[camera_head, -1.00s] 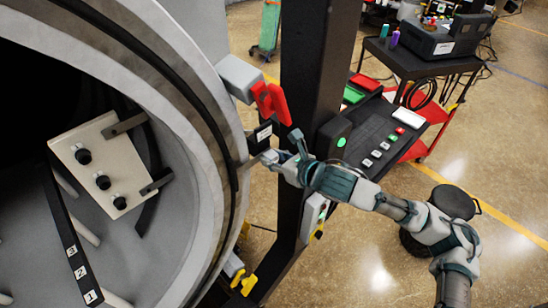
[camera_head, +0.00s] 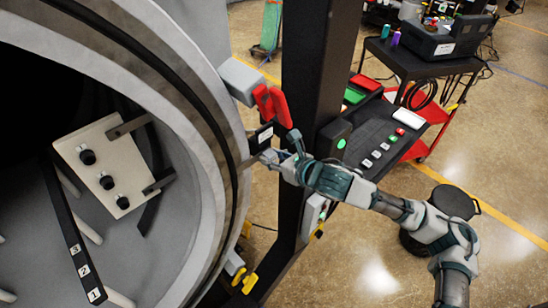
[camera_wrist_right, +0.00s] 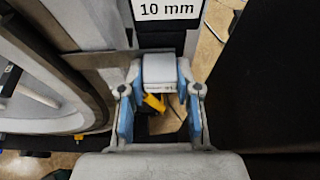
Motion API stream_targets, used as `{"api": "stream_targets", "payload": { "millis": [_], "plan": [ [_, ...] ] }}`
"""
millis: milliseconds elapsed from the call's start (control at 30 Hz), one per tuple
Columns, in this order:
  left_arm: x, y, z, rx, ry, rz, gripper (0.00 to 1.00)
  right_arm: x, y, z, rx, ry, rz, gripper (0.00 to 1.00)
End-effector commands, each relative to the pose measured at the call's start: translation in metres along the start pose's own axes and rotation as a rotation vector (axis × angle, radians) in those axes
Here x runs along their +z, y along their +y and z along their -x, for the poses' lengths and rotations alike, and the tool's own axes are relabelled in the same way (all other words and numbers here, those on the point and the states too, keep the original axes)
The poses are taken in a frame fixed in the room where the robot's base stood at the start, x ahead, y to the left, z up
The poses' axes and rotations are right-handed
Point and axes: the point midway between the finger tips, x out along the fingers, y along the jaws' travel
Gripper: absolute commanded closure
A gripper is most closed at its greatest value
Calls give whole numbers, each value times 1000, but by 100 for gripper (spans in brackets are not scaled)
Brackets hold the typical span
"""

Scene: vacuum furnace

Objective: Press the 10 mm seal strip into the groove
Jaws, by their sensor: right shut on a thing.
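The round furnace rim (camera_head: 205,75) fills the left of the head view. A dark band (camera_head: 186,86) runs along it; I cannot tell strip from groove. A black block with a white label (camera_head: 264,135) sits beside the rim; in the wrist view its label (camera_wrist_right: 167,10) reads "10 mm". My right gripper (camera_head: 272,157) is just below this block, close to the rim's outer edge. In the wrist view its blue-padded fingers are shut on a small grey block (camera_wrist_right: 158,70) below the label. Whether the two blocks are one piece is unclear. My left gripper is out of view.
A black post (camera_head: 312,80) and a button console (camera_head: 375,140) stand right of my gripper. Red handles (camera_head: 272,105) on a grey box are just above it. A panel with black knobs (camera_head: 108,170) is inside the furnace. Yellow parts (camera_head: 248,283) lie below.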

Motion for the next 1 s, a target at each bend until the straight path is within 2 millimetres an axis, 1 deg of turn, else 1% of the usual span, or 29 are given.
{"api": "stream_targets", "payload": {
  "millis": [100,133,233,267,533,667,767,1000],
  "plan": [
    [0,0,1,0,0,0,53,1,0,-2,0,-1,1,100],
    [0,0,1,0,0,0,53,1,0,-2,0,-1,1,65],
    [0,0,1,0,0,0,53,1,0,-2,0,-1,1,40],
    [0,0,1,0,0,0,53,1,0,-2,0,-1,1,38],
    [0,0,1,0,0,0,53,0,0,-2,0,1,0,38],
    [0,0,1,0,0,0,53,1,0,7,0,-1,1,38],
    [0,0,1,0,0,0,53,1,-1,25,-2,-2,2,38],
    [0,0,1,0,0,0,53,1,-2,79,-2,-1,1,38]
  ]
}}
